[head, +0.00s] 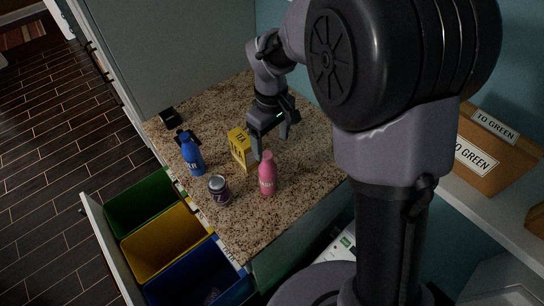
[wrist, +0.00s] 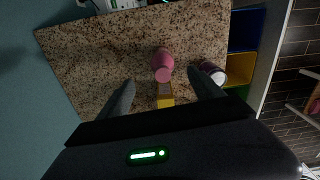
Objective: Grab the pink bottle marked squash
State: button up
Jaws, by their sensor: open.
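The pink bottle (head: 267,176) stands upright on the speckled granite counter (head: 300,165), close to its right part. Its label is too small to read surely. My gripper (head: 271,148) is open and empty above the counter, behind and above the bottle in the head view. In the wrist view the pink bottle (wrist: 163,62) lies ahead of the fingertips, between their lines, and apart from both fingers. My gripper also shows there as two spread fingers (wrist: 159,86). The yellow box (wrist: 165,95) sits between the fingers in that view, nearer to the palm than the bottle.
A small black object (head: 168,118) lies at the far left. Open green, yellow and blue bins (head: 163,246) sit below the front edge. Cardboard boxes (head: 490,150) stand right.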

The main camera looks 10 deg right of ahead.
aim_at(270, 157)
jog(key=f+b, duration=0.1)
jog(key=f, duration=0.4)
jog(key=f+b, duration=0.1)
jog(key=f, duration=0.3)
jog(key=shift+a+f, duration=0.2)
jog(key=shift+f, duration=0.15)
jog(key=f, duration=0.3)
jog(key=w+f+b, duration=0.1)
jog(key=f, duration=0.1)
jog(key=shift+a, duration=0.3)
jog(key=shift+s+r, duration=0.1)
jog(key=shift+r, duration=0.05)
jog(key=c, duration=1.4)
